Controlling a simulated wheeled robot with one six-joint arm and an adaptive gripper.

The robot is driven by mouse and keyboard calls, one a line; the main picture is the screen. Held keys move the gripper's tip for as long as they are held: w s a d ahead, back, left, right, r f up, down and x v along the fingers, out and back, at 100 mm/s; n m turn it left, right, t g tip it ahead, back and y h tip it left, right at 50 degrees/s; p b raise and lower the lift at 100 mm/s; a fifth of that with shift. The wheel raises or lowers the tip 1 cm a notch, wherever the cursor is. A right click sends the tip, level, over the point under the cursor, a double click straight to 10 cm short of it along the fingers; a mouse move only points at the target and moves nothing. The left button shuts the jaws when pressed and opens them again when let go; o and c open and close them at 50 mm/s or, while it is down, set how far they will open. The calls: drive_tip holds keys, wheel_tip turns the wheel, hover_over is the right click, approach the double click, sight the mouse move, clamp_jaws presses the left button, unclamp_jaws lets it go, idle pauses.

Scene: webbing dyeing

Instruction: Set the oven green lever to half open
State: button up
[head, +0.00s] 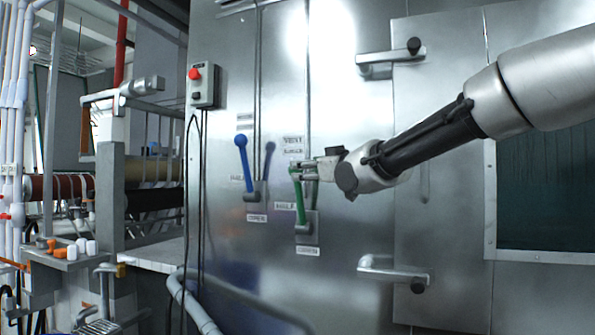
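The green lever (300,203) is on the oven's steel front, on a small plate, with its pivot low. Its arm points up and leans slightly left.
A blue lever (244,165) stands close on the left, leaning left. A control box with a red button (194,74) is further left. Door handles (391,57) and (394,271) stick out above and below my arm. A pipe rail (245,296) runs low in front.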

drive_tip(key=x, duration=0.6)
drive_tip(key=shift+w+a+f, duration=0.1)
drive_tip(key=shift+w+a, duration=0.1)
drive_tip(key=shift+a, duration=0.05)
drive_tip(key=shift+c, duration=0.3)
clamp_jaws()
